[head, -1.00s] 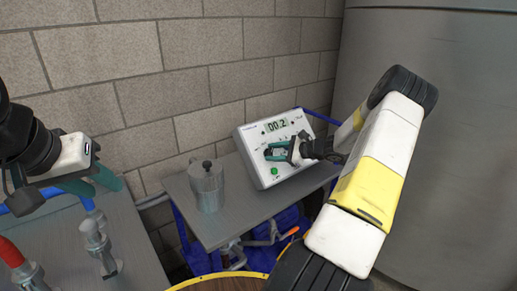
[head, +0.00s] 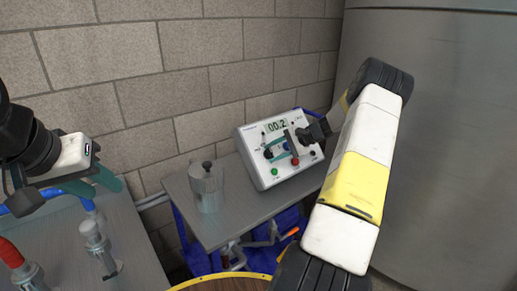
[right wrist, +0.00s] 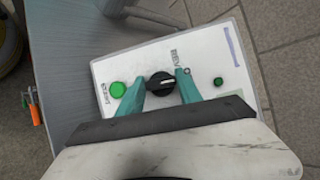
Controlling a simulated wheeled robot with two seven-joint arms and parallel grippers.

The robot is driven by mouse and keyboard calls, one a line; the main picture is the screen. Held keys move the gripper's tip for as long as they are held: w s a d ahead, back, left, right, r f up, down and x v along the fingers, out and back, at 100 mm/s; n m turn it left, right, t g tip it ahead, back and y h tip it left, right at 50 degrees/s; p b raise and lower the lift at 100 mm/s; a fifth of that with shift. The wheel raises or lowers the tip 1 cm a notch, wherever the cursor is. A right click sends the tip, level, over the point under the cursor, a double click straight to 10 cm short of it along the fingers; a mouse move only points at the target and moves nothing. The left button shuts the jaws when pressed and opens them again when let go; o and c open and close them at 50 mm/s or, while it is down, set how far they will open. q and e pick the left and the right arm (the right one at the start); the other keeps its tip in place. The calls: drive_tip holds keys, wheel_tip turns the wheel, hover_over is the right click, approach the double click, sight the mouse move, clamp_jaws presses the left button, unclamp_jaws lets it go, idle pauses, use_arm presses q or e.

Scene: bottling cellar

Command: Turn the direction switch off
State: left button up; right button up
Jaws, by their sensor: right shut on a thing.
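The control box (head: 262,172) is a pale sloped panel with a digital display (head: 277,127) reading 00.2. A black rotary switch (right wrist: 161,84) with a light pointer mark sits on the panel in the right wrist view. Lettering that looks like "REV" is beside it. My right gripper (head: 283,147) is at the panel in the head view. In the right wrist view its teal fingers (right wrist: 161,80) are on either side of the black switch, shut on it. My left gripper (head: 95,184) is far left, over the other table, away from the box; its opening is unclear.
A metal pot (head: 207,186) stands left of the box on the grey table (head: 234,222). A green button (right wrist: 118,89) is close to my right fingers, and a red button (head: 295,161) is on the panel. A large metal tank (head: 450,130) is at right.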

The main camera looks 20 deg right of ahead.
drive_tip(key=shift+n, duration=0.4)
drive_tip(key=o, duration=1.4)
drive_tip(key=v, duration=0.7)
drive_tip(key=shift+s+d+r, duration=0.15)
drive_tip(key=shift+d+r, duration=0.05)
drive_tip(key=shift+r, duration=0.1)
